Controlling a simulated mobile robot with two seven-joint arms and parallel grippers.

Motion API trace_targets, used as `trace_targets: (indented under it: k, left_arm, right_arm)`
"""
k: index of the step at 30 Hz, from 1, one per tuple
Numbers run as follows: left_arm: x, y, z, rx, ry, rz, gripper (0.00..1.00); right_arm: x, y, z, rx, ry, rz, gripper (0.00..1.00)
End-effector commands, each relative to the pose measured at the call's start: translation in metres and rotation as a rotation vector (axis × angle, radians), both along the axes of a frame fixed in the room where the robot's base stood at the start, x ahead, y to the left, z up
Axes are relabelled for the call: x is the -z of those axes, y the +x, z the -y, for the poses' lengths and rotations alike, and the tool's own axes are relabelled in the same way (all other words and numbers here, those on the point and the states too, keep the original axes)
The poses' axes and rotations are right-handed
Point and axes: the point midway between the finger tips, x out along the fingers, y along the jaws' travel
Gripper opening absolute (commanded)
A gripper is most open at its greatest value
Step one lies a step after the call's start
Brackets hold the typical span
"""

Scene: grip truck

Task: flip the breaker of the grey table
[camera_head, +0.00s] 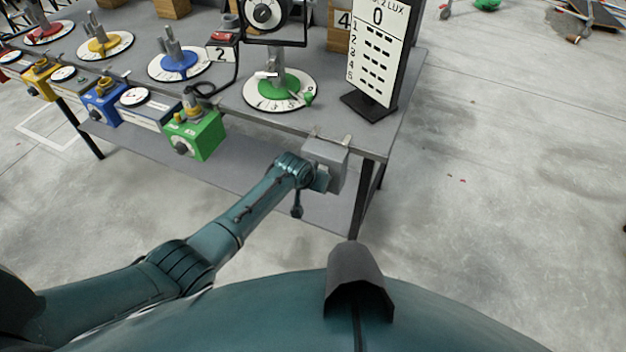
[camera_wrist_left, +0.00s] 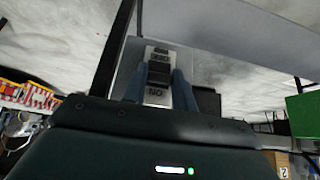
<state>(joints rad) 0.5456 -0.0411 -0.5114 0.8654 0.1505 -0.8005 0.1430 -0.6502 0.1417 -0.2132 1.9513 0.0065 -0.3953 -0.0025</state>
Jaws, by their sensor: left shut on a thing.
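The breaker box (camera_head: 325,157), a small grey box, hangs at the front right corner of the grey table (camera_head: 415,68). My left gripper (camera_head: 320,178) is right at the front of this box, and my wrist partly hides it. In the left wrist view a light plate with small lettering and a black switch (camera_wrist_left: 159,73) lies between the two bluish fingers of my left gripper (camera_wrist_left: 158,88). The fingers are shut on the switch. Its exact tilt is hard to tell. My right gripper is not in view.
A green box (camera_head: 193,135) and a blue box (camera_head: 103,104) hang along the table's front edge. A green dial (camera_head: 262,98) and a black-framed sign (camera_head: 378,45) stand on top. A lower shelf (camera_head: 240,175) runs underneath.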

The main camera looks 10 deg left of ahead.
Motion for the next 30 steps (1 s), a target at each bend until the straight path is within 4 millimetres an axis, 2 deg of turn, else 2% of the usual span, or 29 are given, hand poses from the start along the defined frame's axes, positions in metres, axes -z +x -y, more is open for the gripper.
trace_targets:
  k: [2, 3, 10, 22, 30]
  left_arm:
    - [0.000, 0.000, 0.000, 0.000, 0.000, -0.001, 0.04]
    - [0.000, 0.000, 0.000, 0.000, 0.000, -0.001, 0.30]
    - [0.000, 0.000, 0.000, 0.000, 0.000, 0.001, 0.48]
    - [-0.004, -0.003, -0.001, 0.000, 0.000, 0.001, 0.49]
    - [-0.029, -0.018, -0.006, 0.000, -0.001, 0.003, 0.49]
  right_arm:
    - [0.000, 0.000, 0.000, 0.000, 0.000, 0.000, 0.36]
    - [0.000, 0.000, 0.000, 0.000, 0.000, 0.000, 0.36]
    - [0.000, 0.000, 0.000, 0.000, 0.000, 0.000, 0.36]
    - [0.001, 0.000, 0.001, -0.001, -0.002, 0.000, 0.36]
    - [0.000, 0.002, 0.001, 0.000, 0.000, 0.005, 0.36]
